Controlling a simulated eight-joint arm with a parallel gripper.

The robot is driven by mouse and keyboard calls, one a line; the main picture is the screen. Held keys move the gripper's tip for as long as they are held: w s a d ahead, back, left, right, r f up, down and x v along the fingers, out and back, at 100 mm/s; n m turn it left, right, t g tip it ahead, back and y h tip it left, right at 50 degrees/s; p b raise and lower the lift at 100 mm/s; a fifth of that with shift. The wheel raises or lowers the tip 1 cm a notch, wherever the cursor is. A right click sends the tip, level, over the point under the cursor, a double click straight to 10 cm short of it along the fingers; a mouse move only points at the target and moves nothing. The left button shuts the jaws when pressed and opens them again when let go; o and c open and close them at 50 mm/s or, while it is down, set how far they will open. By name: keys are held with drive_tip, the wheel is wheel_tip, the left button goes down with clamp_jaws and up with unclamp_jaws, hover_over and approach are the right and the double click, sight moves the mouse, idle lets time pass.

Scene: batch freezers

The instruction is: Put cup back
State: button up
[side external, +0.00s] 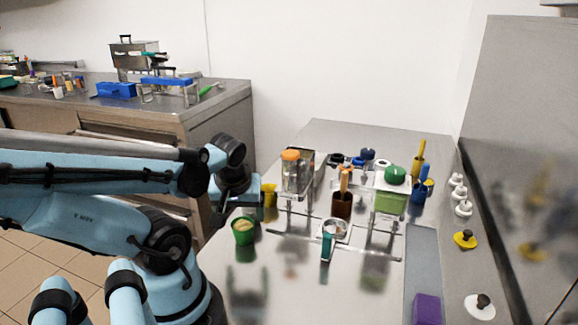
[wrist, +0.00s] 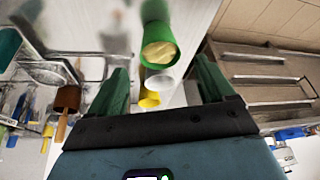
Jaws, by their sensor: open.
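A green cup (side external: 243,231) with pale yellow contents stands upright on the steel table, at its left side. It also shows in the wrist view (wrist: 158,38), ahead of my gripper. A white cup (wrist: 162,80) and a yellow cup (wrist: 149,99) show beside it in the wrist view. The yellow cup also shows in the side view (side external: 270,193), by the end of my arm. My gripper (wrist: 161,66) is open, its green fingers spread apart with no cup held. In the side view the fingers are hard to make out.
A clear rack holds an orange-lidded container (side external: 291,170), a green-lidded container (side external: 391,190) and a brown pot (side external: 342,204). Blue and yellow pots stand at the right.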

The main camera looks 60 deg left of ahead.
drive_tip(key=shift+s+d+r, duration=0.1)
drive_tip(key=shift+d+r, duration=0.15)
drive_tip(key=shift+r, duration=0.4)
drive_tip(key=w+d+r+m+t+h, duration=0.2)
drive_tip(key=w+d+m, duration=0.4)
drive_tip(key=d, duration=0.1)
drive_tip(key=w+d+r+m+t+h, duration=0.2)
drive_tip(key=w+d+r+m+t, duration=0.1)
drive_tip(key=w+d+m, duration=0.3)
drive_tip(key=shift+w+d+m+t, duration=0.3)
drive_tip(key=shift+d+m, duration=0.1)
drive_tip(key=shift+d, duration=0.4)
drive_tip(key=shift+r, duration=0.1)
